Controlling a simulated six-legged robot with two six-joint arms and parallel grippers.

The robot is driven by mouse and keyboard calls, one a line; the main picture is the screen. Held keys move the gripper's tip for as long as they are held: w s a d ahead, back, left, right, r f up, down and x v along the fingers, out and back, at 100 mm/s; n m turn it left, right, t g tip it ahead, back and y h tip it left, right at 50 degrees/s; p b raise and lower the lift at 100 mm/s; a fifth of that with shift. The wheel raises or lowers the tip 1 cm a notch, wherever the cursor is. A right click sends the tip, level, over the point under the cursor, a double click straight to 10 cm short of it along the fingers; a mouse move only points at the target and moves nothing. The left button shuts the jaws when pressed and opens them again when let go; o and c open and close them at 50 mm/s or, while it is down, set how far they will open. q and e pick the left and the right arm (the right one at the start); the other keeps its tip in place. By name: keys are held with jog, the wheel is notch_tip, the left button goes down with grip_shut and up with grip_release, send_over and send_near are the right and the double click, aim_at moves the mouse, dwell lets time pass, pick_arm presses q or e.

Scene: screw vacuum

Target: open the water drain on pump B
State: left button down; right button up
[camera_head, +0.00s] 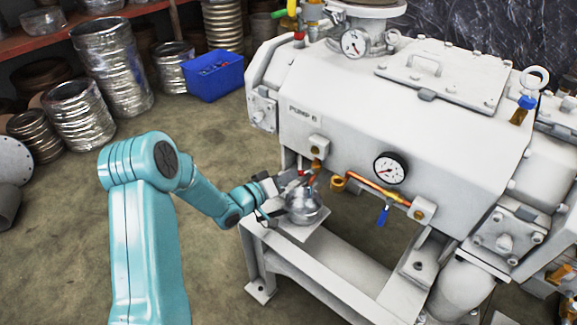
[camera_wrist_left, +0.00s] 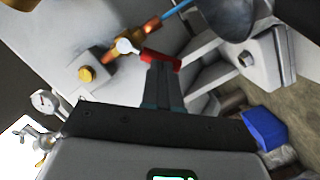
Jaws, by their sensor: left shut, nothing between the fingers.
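The white pump (camera_head: 400,110), labelled like PUMP B on its front, fills the right half of the head view. A small drain valve with a red lever (camera_head: 309,182) sits low on its front left. In the left wrist view the red lever (camera_wrist_left: 161,60) extends from a brass valve body (camera_wrist_left: 124,50) with a pale round hub. My left gripper (camera_head: 290,180) is at this valve; its shut fingers (camera_wrist_left: 162,70) overlap the lever in the wrist view. Contact cannot be told. A silver bowl (camera_head: 304,208) is just below the valve. My right gripper is not in view.
A copper pipe (camera_head: 370,190) with a blue-handled valve (camera_head: 383,215) and a gauge (camera_head: 390,167) lie to the right. The pump's frame (camera_head: 310,285) stands below. A blue bin (camera_head: 215,77) and metal coils (camera_head: 110,65) stand behind on the left. Floor between is clear.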

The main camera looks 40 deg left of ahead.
pick_arm(q)
jog(key=shift+d+f+n+t+h, duration=0.15)
jog(key=shift+d+f+n, duration=0.15)
jog(key=shift+n, duration=0.55)
jog(key=shift+d+f+n+t+h, duration=0.1)
jog(key=shift+d+f+n+h, duration=0.2)
jog(key=shift+n, duration=0.5)
jog(key=shift+d+f+n+t+h, duration=0.15)
jog(key=shift+f+n, duration=0.25)
jog(key=shift+n, duration=0.45)
jog(key=shift+s+d+f, duration=0.1)
jog(key=shift+d+f, duration=0.15)
jog(key=shift+d, duration=0.05)
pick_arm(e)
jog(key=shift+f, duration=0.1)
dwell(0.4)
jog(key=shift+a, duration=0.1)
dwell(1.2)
